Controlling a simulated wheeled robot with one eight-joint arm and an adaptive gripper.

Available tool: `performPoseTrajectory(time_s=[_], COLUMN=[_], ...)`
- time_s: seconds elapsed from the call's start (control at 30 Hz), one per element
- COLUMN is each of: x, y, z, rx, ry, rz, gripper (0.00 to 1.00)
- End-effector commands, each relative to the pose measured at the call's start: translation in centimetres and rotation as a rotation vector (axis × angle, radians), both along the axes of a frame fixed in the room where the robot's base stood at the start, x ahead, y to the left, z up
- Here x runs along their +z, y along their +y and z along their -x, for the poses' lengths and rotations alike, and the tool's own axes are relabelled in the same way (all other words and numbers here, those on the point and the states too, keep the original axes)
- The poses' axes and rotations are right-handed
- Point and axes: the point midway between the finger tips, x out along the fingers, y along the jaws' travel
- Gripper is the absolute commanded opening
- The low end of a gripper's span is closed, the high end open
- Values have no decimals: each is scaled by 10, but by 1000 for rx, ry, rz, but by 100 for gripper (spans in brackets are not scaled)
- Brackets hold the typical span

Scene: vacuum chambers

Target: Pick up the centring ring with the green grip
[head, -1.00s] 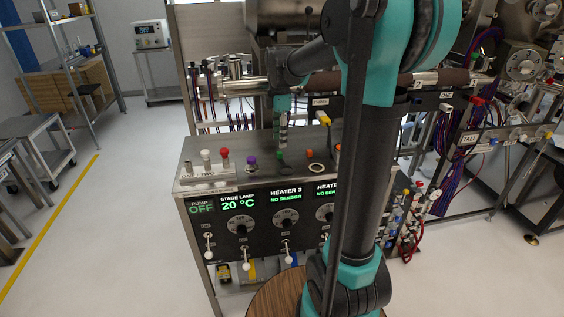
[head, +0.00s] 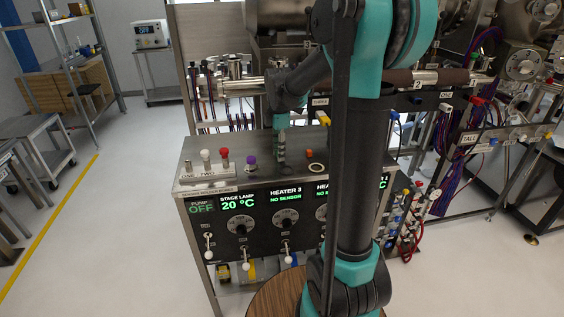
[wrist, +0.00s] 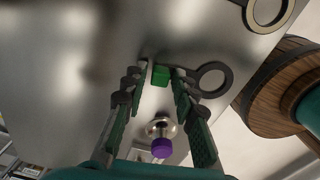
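The green grip (wrist: 160,75) is a small block between my fingertips in the wrist view. A dark flat ring (wrist: 213,79) lies just right of it, its stem passing behind the right finger; this looks like the centring ring. My gripper (wrist: 160,82) is open and points down at the bench top, with a finger on each side of the green grip and narrow gaps. In the head view my gripper (head: 281,158) is low over the metal top, and the green grip is hidden there.
A second, pale-centred ring (wrist: 268,12) lies nearby; in the head view it (head: 317,167) sits beside an orange grip (head: 309,154). A purple-topped knob (wrist: 161,148) stands close by. Red and white knobs (head: 224,154) stand left on the metal console (head: 200,186).

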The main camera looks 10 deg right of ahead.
Motion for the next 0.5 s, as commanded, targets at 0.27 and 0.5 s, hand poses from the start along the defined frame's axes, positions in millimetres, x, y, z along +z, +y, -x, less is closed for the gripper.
performPoseTrajectory(time_s=[0.27,0.5], x=[0,1], y=[0,0], z=[0,0], rx=[0,0], ry=[0,0], rz=[0,0], gripper=[0,0])
